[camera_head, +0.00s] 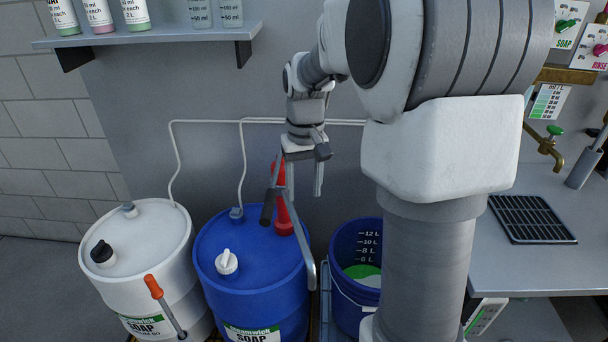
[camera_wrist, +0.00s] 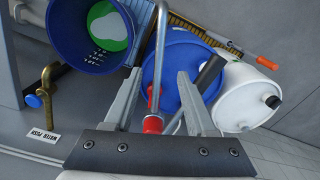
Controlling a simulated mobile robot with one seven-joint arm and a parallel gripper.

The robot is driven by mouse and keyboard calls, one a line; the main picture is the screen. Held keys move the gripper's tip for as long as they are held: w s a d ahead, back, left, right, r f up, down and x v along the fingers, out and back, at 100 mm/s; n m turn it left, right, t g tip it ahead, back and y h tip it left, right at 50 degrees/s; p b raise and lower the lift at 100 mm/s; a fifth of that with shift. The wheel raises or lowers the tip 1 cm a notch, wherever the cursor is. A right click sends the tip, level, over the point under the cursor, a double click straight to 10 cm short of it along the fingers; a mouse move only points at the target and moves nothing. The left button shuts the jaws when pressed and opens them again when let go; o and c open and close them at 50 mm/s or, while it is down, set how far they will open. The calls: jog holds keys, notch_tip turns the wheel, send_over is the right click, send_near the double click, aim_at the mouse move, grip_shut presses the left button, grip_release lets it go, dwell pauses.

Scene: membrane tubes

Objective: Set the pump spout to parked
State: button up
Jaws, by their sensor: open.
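The red hand pump (camera_head: 283,213) stands on the blue soap drum (camera_head: 238,254). Its grey spout (camera_head: 307,262) runs toward the front right edge of the drum, and its bent end hangs near the gap between drum and bucket. The pump has a black handle grip (camera_head: 267,207). My gripper (camera_head: 298,190) is open above the pump, pointing down. In the wrist view the spout (camera_wrist: 155,65) passes between my open fingers (camera_wrist: 159,76), with the red pump head (camera_wrist: 153,124) near the palm and the black grip (camera_wrist: 211,74) beside the right finger. Contact cannot be told.
A blue bucket (camera_head: 345,238) with green liquid stands right of the drum. A white soap drum (camera_head: 150,235) with an orange-handled tool (camera_head: 154,287) stands left. A shelf (camera_head: 165,37) of bottles is above; a counter (camera_head: 535,268) with a brass tap (camera_head: 547,145) is at the right.

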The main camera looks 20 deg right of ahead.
aim_at(297, 235)
notch_tip(297, 235, up, 2)
jog(key=shift+r, duration=0.1)
